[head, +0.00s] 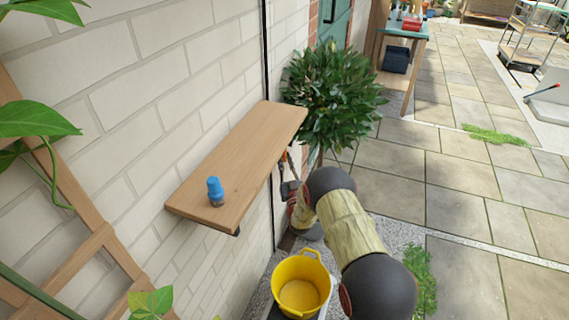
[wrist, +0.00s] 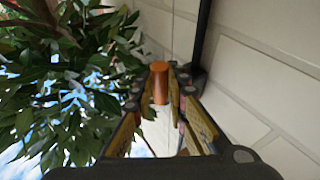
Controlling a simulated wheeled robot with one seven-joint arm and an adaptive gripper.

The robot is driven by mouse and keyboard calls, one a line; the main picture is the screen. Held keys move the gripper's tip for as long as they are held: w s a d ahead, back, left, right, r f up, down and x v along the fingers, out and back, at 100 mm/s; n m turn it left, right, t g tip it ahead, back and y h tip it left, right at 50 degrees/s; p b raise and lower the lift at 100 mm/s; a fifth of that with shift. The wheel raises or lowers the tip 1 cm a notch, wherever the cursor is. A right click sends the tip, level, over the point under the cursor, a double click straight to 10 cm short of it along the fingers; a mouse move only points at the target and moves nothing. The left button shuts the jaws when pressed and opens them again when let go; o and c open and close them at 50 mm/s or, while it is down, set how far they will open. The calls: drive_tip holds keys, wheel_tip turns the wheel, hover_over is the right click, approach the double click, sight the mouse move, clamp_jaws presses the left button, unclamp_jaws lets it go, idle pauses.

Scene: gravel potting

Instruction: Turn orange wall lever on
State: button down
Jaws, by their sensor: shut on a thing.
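The orange lever (wrist: 159,84) stands between the two fingers of my gripper (wrist: 160,92) in the wrist view, close to the brick wall. Its tip shows above and between the fingertips, and the fingers are shut on it. In the head view a small orange part (head: 284,157) shows just under the right edge of the wooden shelf. My gripper (head: 290,188) is there beside the wall, below the shelf, and my arm partly hides it. The lever's base and pivot are hidden, so its exact angle cannot be told.
A leafy bush (head: 335,85) stands just beyond. A yellow bucket (head: 323,285) is below. Open paving (head: 480,190) lies to the right.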

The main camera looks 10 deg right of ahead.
drive_tip(key=c, duration=2)
unclamp_jaws()
drive_tip(key=shift+c, duration=0.2)
drive_tip(key=v, duration=1.2)
drive_tip(key=shift+f, duration=0.15)
